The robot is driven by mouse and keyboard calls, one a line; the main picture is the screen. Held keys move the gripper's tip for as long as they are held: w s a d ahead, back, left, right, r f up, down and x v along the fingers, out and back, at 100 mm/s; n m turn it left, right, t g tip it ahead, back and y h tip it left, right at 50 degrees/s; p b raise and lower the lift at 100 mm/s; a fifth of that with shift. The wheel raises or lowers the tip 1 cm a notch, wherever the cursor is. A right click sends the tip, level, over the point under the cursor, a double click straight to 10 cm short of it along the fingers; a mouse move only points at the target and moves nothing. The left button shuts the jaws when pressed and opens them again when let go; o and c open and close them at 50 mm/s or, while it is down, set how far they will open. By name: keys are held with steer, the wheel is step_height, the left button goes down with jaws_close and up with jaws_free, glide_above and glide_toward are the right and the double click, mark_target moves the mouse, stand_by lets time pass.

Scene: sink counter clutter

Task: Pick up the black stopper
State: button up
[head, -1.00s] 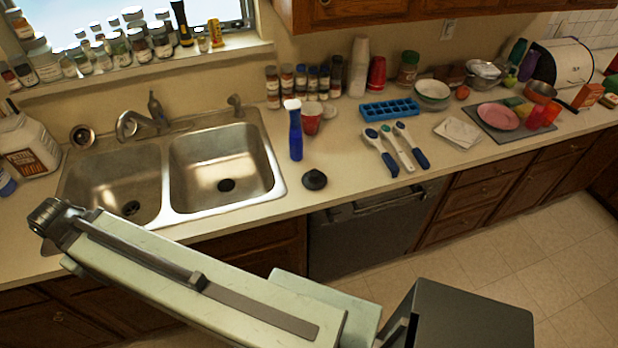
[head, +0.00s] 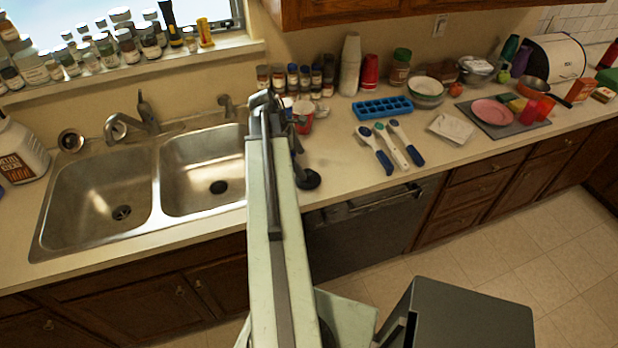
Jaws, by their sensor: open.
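The black stopper (head: 310,180) lies on the counter to the right of the sink, its left side partly covered in the head view by my arm. My arm reaches up the picture over the counter edge. My gripper (head: 297,160) is mostly hidden behind the arm; only a dark part shows at its right side, close to the stopper in the picture. The jaws are open. I cannot tell whether they touch the stopper.
A red cup (head: 303,116) and several spice jars stand behind the arm. A blue ice tray (head: 382,108) and brushes with blue handles (head: 375,150) lie to the right. The double sink (head: 150,185) is on the left. The counter between stopper and brushes is clear.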

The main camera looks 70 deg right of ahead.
steer(key=shift+w+b+x, duration=0.15)
steer(key=shift+b+x, duration=1.15)
steer(key=shift+x, duration=0.05)
steer(key=shift+w+b+x, duration=0.2)
steer(key=shift+b+x, duration=1.1)
steer(key=shift+x, duration=0.05)
steer(key=shift+w+b+x, duration=0.15)
steer(key=shift+b+x, duration=1.15)
steer(key=shift+x, duration=0.05)
steer(key=shift+c, duration=0.3)
steer(key=c, duration=1.2)
